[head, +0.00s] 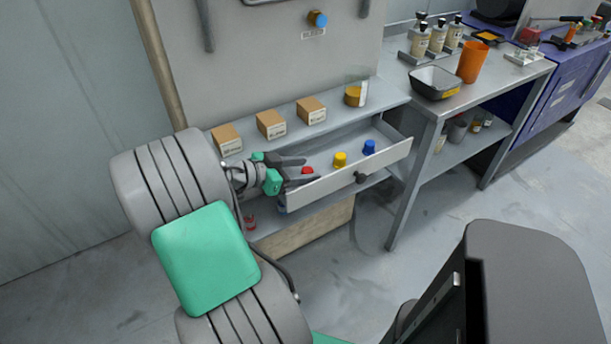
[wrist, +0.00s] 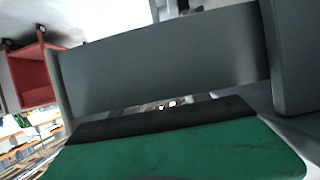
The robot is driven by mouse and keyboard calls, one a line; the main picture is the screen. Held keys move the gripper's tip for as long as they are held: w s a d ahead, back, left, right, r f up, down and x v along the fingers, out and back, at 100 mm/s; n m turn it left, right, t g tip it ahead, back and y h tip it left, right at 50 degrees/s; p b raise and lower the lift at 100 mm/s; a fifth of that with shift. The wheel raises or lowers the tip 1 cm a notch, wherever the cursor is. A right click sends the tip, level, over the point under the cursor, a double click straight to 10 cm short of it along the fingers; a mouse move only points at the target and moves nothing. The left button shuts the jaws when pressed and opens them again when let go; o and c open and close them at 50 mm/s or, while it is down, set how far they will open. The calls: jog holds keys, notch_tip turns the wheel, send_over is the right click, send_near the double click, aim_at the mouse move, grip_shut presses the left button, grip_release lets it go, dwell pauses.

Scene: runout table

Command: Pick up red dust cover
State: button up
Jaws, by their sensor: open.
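The red dust cover (head: 307,170) is a small red piece at the left end of the open drawer (head: 330,182) in the head view. My gripper (head: 299,169) is open at the drawer's left end, with its dark fingers pointing right toward the red cover. The red cover shows at the fingertips; I cannot tell whether they touch it or how far it lies between them. In the wrist view, large grey and green surfaces fill most of the frame, and the red cover does not show.
A yellow piece (head: 340,160) and a blue piece (head: 369,147) stand in the drawer to the right. The drawer's front wall has a dark knob (head: 360,178). Small cardboard boxes (head: 271,125) and a yellow roll (head: 354,96) sit on the shelf behind.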

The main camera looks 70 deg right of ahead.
aim_at(312, 169)
jog(key=x, duration=0.4)
jog(key=shift+s+d+f, duration=0.1)
jog(key=shift+d+f, duration=0.05)
jog(key=shift+f, duration=0.05)
grip_shut()
dwell(0.3)
